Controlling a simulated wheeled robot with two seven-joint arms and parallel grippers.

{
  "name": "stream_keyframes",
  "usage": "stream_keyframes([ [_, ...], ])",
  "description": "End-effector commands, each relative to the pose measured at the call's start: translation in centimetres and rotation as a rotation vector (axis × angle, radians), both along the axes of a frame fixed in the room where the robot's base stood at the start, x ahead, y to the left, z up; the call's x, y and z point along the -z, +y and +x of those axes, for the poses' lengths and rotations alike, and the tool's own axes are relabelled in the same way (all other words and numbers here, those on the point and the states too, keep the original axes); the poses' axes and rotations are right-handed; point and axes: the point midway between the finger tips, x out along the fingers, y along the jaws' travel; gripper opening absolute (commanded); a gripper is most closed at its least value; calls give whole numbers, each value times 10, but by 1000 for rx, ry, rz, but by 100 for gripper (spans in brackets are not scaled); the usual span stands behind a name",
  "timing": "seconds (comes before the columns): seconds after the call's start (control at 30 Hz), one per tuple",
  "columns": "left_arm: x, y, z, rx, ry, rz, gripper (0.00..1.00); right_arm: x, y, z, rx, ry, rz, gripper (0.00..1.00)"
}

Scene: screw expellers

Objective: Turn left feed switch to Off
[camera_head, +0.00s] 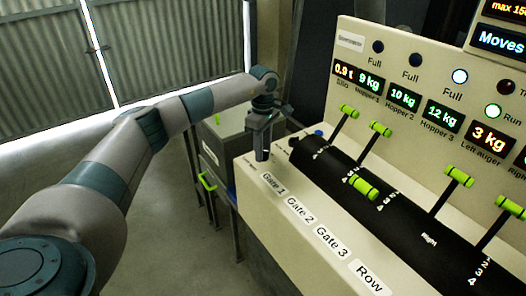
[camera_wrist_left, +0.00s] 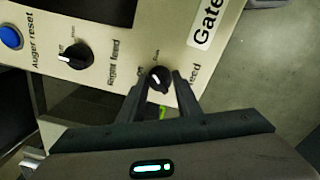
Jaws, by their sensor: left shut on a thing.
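A white pointer mark shows on the knob's face. Its label is partly hidden behind a finger, with only "feed" readable. The small position words beside the knob are too small to read surely. The switch is hidden in the head view. My right gripper is not in view.
The right feed knob (camera_wrist_left: 77,55) and the blue auger reset button (camera_wrist_left: 11,38) sit left of the gripped knob in the wrist view. Green-handled levers (camera_head: 380,129) rise from the black curved cover (camera_head: 405,215). A grey cabinet (camera_head: 222,143) stands behind the gripper.

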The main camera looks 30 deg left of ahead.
Motion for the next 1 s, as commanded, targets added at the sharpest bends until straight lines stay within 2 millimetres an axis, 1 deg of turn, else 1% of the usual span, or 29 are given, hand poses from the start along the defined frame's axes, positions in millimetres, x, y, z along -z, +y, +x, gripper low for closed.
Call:
stream_keyframes([
  [0.2, 1, 0, 0, -202, -1, 0, 8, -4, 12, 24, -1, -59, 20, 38],
  [0.5, 0, 0, 0, -480, -2, 1, 8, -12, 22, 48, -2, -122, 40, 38],
  [0.8, -1, 0, 1, -681, -3, 0, 8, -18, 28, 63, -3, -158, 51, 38],
  [1.0, -1, 0, 1, -743, -3, 0, 8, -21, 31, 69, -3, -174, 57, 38],
])
